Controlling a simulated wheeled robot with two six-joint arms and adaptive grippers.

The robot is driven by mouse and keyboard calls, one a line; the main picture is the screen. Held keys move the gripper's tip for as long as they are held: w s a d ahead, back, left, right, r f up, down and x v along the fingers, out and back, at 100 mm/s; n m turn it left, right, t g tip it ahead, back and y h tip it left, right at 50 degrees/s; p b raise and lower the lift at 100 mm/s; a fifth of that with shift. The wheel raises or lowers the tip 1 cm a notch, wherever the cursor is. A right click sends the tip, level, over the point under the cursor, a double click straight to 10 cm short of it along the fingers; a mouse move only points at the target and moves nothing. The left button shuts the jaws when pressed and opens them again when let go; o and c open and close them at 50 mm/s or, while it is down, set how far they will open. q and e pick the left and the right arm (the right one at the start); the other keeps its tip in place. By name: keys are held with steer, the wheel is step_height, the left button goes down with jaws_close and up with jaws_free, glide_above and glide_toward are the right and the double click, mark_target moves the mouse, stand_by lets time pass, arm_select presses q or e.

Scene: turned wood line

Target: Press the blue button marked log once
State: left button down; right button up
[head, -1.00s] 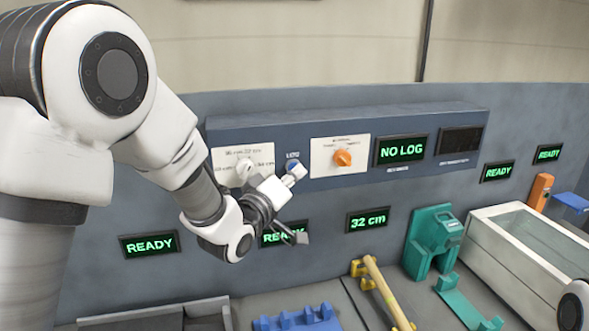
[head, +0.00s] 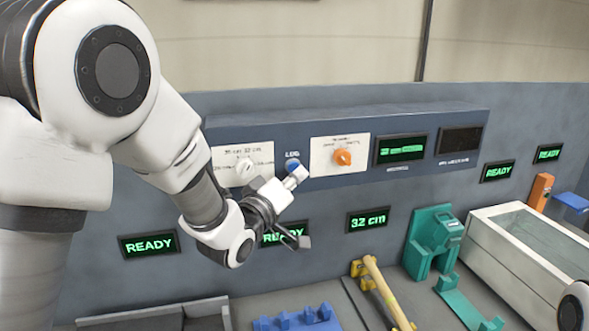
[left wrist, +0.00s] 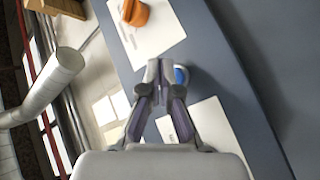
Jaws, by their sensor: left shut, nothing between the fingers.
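The blue button (head: 292,165) under the word LOG is on the dark blue-grey panel, between a white dial plate and an orange-knob plate. My left gripper (head: 298,174) is shut and empty, with its fingertips right at the button and partly covering it. In the left wrist view the blue button (left wrist: 181,76) shows just right of the shut fingertips (left wrist: 160,70). I cannot tell whether they touch. The log display (head: 402,149) right of the orange knob shows green text starting with 2, the rest too small to read. My right gripper is not in view.
The white dial (head: 244,170) and orange knob (head: 342,157) flank the button closely. Below are a 32 cm display (head: 367,220), a READY display (head: 148,244), a yellow stand with a wooden piece (head: 380,285), a blue holder (head: 297,318) and a teal fixture (head: 433,240).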

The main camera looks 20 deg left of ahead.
arm_select(q)
steer(key=s+d, duration=0.2)
steer(key=s+b, duration=0.1)
steer(key=s, duration=0.1)
steer(key=shift+s+d, duration=0.1)
steer(key=shift+d, duration=0.3)
